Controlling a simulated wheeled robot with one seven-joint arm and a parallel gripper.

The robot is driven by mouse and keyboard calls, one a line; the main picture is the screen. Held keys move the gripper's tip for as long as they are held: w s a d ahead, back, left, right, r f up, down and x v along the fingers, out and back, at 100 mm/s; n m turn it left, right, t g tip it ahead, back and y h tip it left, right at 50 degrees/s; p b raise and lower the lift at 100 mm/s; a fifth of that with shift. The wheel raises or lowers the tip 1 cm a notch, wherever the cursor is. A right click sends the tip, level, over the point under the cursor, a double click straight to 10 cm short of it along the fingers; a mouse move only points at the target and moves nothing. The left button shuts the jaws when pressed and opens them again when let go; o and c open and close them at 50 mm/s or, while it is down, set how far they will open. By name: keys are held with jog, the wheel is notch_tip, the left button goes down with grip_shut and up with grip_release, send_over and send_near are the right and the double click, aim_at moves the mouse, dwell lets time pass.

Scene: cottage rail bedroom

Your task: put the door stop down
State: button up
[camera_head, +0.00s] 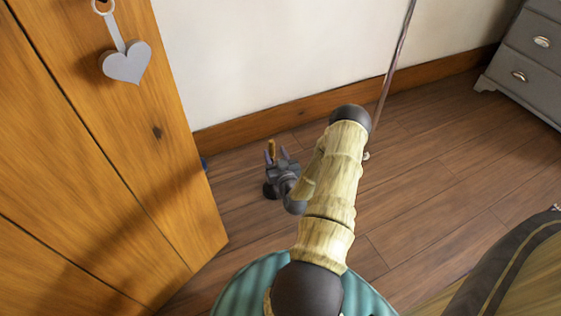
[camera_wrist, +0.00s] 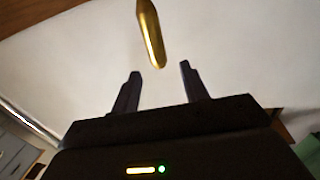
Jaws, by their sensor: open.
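My gripper (camera_head: 276,153) is open, low by the wall and right of the wooden door (camera_head: 110,150). In the wrist view its two dark fingers (camera_wrist: 160,70) stand apart with the bar's end between or just beyond them. I cannot tell whether they touch it.
A grey heart (camera_head: 126,63) hangs on the door. A small blue thing (camera_head: 204,163) shows at the door's edge, mostly hidden. A thin pole (camera_head: 395,60) leans near the wall. A grey drawer unit (camera_head: 530,60) stands at right. The plank floor between is clear.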

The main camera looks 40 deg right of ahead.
jog(key=p+v, duration=0.2)
jog(key=v, duration=0.4)
dwell(0.5)
jog(key=w+a+r+n+g+y, duration=0.65)
jog(key=w+a+r, duration=0.2)
jog(key=a, duration=0.25)
jog(key=s+a+r+m+g, duration=0.2)
jog(key=s+a+r+g, duration=0.5)
jog(key=s+a+r, duration=0.8)
jog(key=s, duration=0.3)
jog(key=shift+s+a+r, duration=0.3)
jog(key=shift+a+r, duration=0.05)
jog(key=shift+r, duration=0.05)
jog(key=shift+g, duration=0.25)
